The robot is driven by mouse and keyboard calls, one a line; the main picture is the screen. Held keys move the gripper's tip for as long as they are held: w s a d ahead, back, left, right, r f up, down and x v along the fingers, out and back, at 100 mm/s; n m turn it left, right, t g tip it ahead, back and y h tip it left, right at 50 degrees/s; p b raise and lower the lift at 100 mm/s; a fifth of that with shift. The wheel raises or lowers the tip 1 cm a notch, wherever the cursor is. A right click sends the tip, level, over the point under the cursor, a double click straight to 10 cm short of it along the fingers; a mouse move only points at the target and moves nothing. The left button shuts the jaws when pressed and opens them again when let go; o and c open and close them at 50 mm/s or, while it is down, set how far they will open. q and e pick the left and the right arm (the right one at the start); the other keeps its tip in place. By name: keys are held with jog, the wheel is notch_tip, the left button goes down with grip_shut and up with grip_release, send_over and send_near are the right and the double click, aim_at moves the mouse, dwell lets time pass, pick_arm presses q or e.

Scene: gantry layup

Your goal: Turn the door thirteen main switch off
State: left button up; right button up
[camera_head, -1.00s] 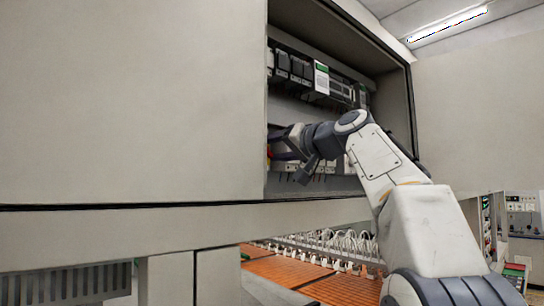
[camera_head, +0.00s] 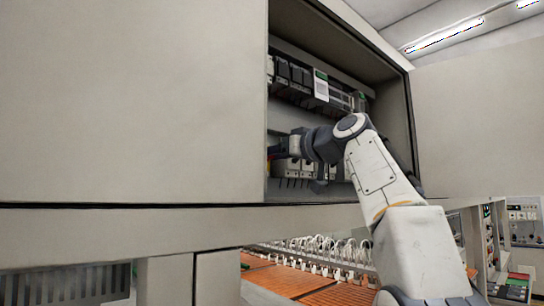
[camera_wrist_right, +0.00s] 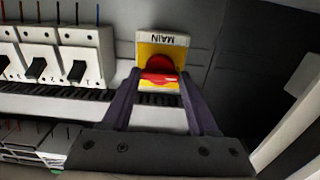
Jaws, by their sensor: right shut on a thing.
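The main switch (camera_wrist_right: 161,52) shows in the right wrist view, a yellow plate with an upside-down MAIN label and a red rotary handle (camera_wrist_right: 160,77). My right gripper (camera_wrist_right: 158,85) is shut on the red handle, one dark finger on each side of it. In the head view my right arm reaches into the open cabinet (camera_head: 340,25), and its gripper (camera_head: 282,148) is partly hidden by the cabinet's left panel. The switch itself is hidden in the head view. My left gripper is not in view.
Several white breakers (camera_wrist_right: 85,52) with black levers stand left of the switch on a rail. Dark modules (camera_head: 295,75) line the upper row. The cabinet's open door (camera_head: 475,125) stands to the right. Orange panels with white cables (camera_head: 315,250) lie below.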

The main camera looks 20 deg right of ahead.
jog(key=shift+f, duration=0.15)
jog(key=o, duration=1.4)
jog(key=b+v, duration=0.3)
jog(key=v, duration=0.7)
jog(key=shift+s+b, duration=0.2)
jog(key=shift+b, duration=0.1)
jog(key=shift+d, duration=0.1)
